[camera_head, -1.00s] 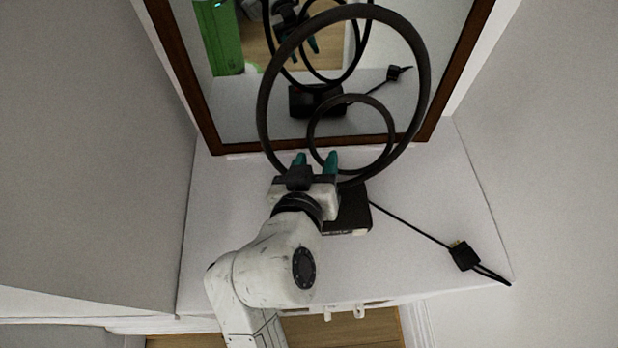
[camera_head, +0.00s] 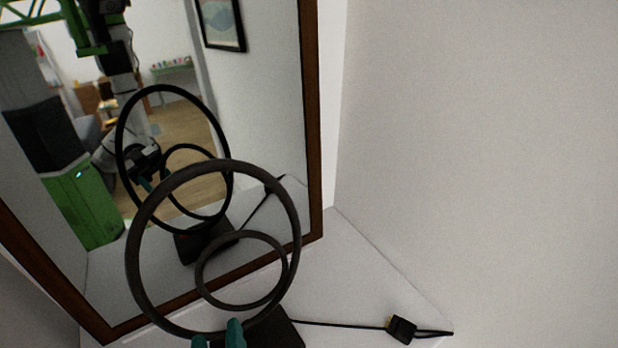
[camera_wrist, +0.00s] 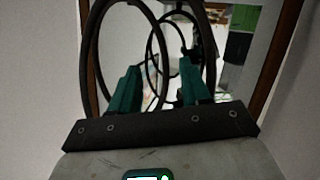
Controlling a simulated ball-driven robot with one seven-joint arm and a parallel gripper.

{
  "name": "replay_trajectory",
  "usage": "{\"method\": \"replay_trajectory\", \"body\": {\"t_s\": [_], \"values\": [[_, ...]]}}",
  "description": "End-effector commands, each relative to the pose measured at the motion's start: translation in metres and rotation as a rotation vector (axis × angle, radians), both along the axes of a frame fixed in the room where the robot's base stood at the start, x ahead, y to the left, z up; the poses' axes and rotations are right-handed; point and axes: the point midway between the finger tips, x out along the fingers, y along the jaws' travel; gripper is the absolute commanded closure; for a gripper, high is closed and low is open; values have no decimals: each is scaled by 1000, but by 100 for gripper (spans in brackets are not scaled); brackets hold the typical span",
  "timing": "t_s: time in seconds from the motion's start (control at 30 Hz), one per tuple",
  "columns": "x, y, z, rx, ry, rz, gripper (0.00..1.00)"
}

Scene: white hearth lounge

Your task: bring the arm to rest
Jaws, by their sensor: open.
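My gripper (camera_head: 218,338) shows only its teal fingertips at the bottom edge of the head view; the rest of the arm is out of that picture. A black double-ring object (camera_head: 292,215), one large ring and one small ring on a dark base (camera_head: 265,330), stands just beyond the fingertips. Its large ring (camera_wrist: 87,60) rises beside and behind the left finger in the wrist view. I cannot tell whether a finger touches it.
A brown-framed mirror (camera_head: 312,130) stands behind the rings and reflects my body and the room. A black cable runs right across the white surface (camera_head: 350,270) to a small black plug (camera_head: 402,329). A bare wall (camera_head: 480,130) closes the right side.

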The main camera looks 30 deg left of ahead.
Motion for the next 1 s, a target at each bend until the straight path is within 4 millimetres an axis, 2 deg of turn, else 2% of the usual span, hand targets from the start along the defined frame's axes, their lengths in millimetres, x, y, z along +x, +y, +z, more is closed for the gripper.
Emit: {"method": "replay_trajectory", "body": {"t_s": [0.17, 0.27, 0.37, 0.5, 0.63, 0.77, 0.8, 0.9, 1.0], "values": [[6, -6, -4, -8, 9, -16, 53], [25, -29, -18, -38, 48, -73, 53], [53, -73, -42, -88, 121, -171, 53], [84, -156, -84, -166, 265, -337, 53], [92, -239, -121, -222, 418, -487, 53], [78, -321, -155, -257, 593, -631, 53], [68, -346, -165, -264, 650, -674, 53], [37, -401, -186, -266, 800, -770, 53], [0, -443, -201, -250, 937, -847, 53]]}}
